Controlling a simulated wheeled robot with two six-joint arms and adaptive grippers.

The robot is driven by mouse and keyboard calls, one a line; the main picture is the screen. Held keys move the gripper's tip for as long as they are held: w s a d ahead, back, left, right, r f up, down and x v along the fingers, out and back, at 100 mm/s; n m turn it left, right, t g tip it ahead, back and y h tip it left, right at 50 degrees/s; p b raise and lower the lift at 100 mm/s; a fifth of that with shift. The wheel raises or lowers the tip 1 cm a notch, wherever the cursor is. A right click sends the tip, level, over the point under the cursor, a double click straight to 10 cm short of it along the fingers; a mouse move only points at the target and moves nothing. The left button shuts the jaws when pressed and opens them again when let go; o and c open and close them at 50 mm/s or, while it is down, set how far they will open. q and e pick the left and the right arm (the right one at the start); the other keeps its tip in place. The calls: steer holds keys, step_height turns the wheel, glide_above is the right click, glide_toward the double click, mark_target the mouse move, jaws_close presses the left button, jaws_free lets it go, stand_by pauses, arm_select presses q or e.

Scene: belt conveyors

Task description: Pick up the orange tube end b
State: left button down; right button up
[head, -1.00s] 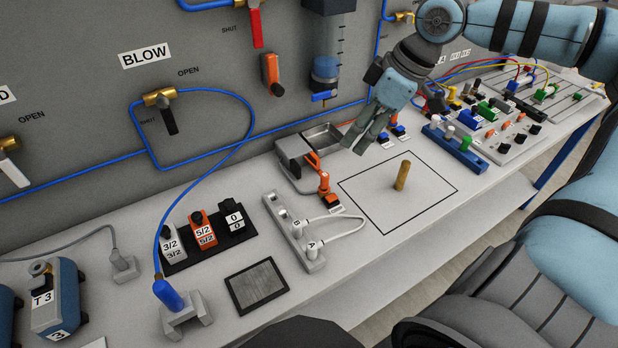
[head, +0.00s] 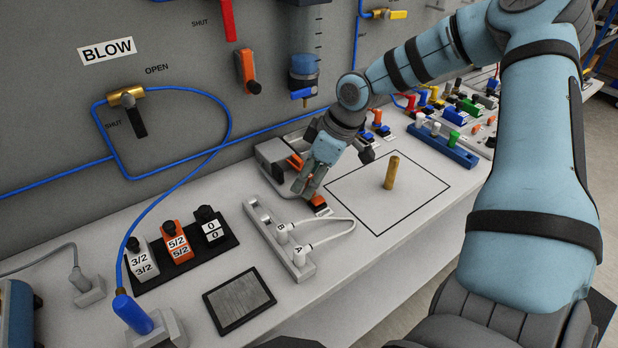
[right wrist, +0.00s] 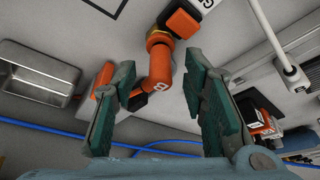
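The orange tube end b (right wrist: 159,62), marked with a B, lies between the fingers of my right gripper (right wrist: 160,78) in the right wrist view. The fingers are open on both sides of it, with gaps visible. In the head view my right gripper (head: 308,182) points down over the orange part beside the small metal tray, and it hides most of the tube end. My left gripper is not in view.
A brass peg (head: 391,172) stands in the outlined square. The blue-tubed wall panel (head: 60,80) rises behind.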

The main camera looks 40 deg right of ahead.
steer(key=shift+c, duration=0.2)
steer(key=shift+r, duration=0.1)
jaws_close()
step_height(320, 180, up, 20)
steer(key=p, duration=0.7)
